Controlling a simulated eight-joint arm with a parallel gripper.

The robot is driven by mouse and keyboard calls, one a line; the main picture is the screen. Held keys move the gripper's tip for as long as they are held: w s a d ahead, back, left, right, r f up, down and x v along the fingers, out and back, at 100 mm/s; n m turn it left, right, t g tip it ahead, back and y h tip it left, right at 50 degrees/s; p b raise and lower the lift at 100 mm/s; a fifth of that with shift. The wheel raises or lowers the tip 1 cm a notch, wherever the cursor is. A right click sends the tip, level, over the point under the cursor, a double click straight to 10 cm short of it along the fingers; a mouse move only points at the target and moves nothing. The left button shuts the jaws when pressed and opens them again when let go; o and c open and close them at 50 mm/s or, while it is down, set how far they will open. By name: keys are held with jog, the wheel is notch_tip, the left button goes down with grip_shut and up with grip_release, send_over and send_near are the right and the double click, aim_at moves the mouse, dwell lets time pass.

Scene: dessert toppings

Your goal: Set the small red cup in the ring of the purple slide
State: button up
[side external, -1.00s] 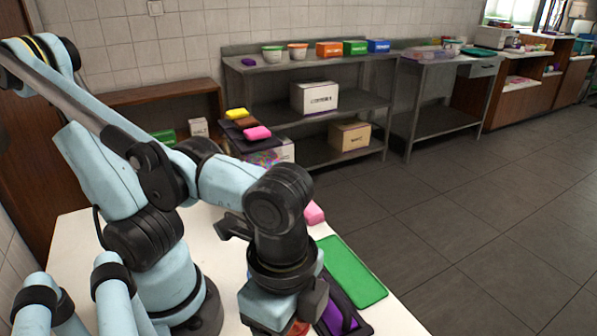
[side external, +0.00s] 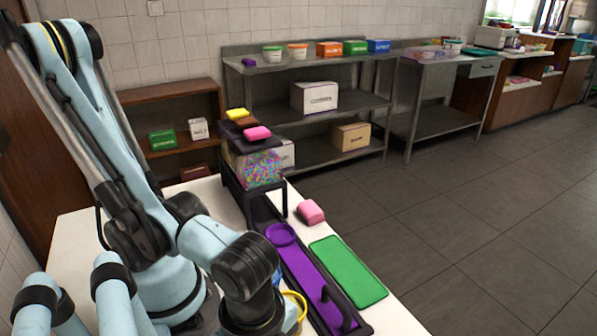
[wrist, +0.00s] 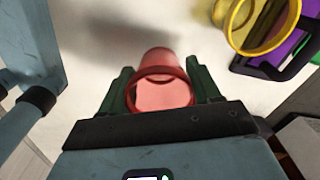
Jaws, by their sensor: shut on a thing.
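The small red cup (wrist: 160,62) is between the two green fingers of my gripper (wrist: 157,75) in the wrist view. My gripper is shut on it, with the cup's open mouth towards the camera. A pale table surface shows around it. In the side view the purple slide (side external: 304,272) lies in a dark track on the table. Its ring (side external: 281,234) is at the far end, in front of the dispenser, and looks empty. My wrist is left of the slide's near end; the red cup is hidden there.
A yellow cup (side external: 299,304) stands just left of the slide, partly behind my wrist; it also shows in the wrist view (wrist: 262,22). A black handle (side external: 341,307) rises from the slide.

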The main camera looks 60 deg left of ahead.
jog(key=shift+f, duration=1.7)
jog(key=o, duration=1)
jog(key=shift+f, duration=0.15)
jog(key=shift+r, duration=6.1)
jog(key=w+a+n+t+h, duration=0.1)
jog(key=w+a+n+t, duration=0.2)
jog(key=w, duration=0.4)
jog(key=w+a+n+h, duration=0.1)
jog(key=w+a+n, duration=0.2)
jog(key=w+n, duration=0.25)
jog(key=w+a+n+t, duration=0.1)
jog(key=w+a, duration=0.1)
jog(key=a, duration=0.1)
jog(key=w+a+n+t+y, duration=0.1)
jog(key=w+a+n, duration=0.1)
jog(key=w+a, duration=0.1)
jog(key=w+a+n+t+y, duration=0.1)
jog(key=w+a+n+t, duration=0.1)
jog(key=a, duration=0.3)
jog(key=shift+w+r, duration=0.25)
jog(key=shift+r, duration=0.15)
